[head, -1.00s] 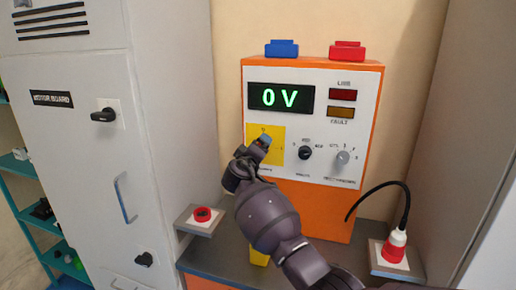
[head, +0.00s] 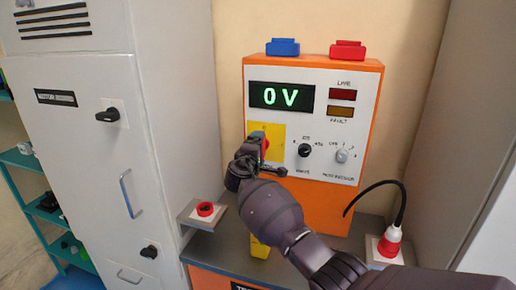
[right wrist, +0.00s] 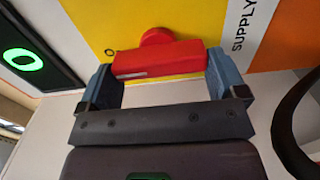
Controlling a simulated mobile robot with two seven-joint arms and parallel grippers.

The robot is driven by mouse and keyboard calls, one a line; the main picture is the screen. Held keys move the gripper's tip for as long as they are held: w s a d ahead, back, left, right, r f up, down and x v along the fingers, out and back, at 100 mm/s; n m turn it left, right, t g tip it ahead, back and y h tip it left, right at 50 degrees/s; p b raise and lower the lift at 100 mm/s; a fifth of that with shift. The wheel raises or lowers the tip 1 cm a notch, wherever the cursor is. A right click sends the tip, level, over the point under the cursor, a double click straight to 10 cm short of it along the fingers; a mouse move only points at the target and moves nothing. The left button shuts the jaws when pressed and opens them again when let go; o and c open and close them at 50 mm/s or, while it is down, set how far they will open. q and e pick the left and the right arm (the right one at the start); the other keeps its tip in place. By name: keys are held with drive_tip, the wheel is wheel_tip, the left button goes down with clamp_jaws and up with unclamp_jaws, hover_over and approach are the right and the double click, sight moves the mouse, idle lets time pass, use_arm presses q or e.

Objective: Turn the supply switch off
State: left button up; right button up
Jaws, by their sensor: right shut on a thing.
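The supply switch is a red handle (head: 265,147) on a yellow plate (head: 277,131) at the left of the orange-edged panel. My right gripper (head: 257,153) is at it and partly covers it in the head view. In the right wrist view the red handle (right wrist: 160,58) lies between the two blue fingers of the gripper (right wrist: 163,76), which is shut on it. An "O" mark shows on the yellow plate (right wrist: 200,20) left of the handle, and "SUPPLY" is printed to the right. The display (head: 281,96) reads 0 V. My left gripper is not in view.
Two knobs (head: 305,150) (head: 342,156) sit right of the switch. The LINE (head: 342,94) and FAULT (head: 339,113) lamps look dim. A red button (head: 205,209) stands on a shelf at left, and a cabled red plug (head: 389,243) at right. A grey cabinet (head: 80,180) stands left.

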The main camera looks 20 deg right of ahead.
drive_tip(key=shift+f, duration=0.1)
idle(0.3)
drive_tip(key=o, duration=0.6)
drive_tip(key=shift+a, duration=0.1)
drive_tip(key=v, duration=1)
drive_tip(key=shift+s+a+b, duration=0.25)
drive_tip(key=shift+s+b, duration=0.1)
drive_tip(key=shift+b, duration=0.05)
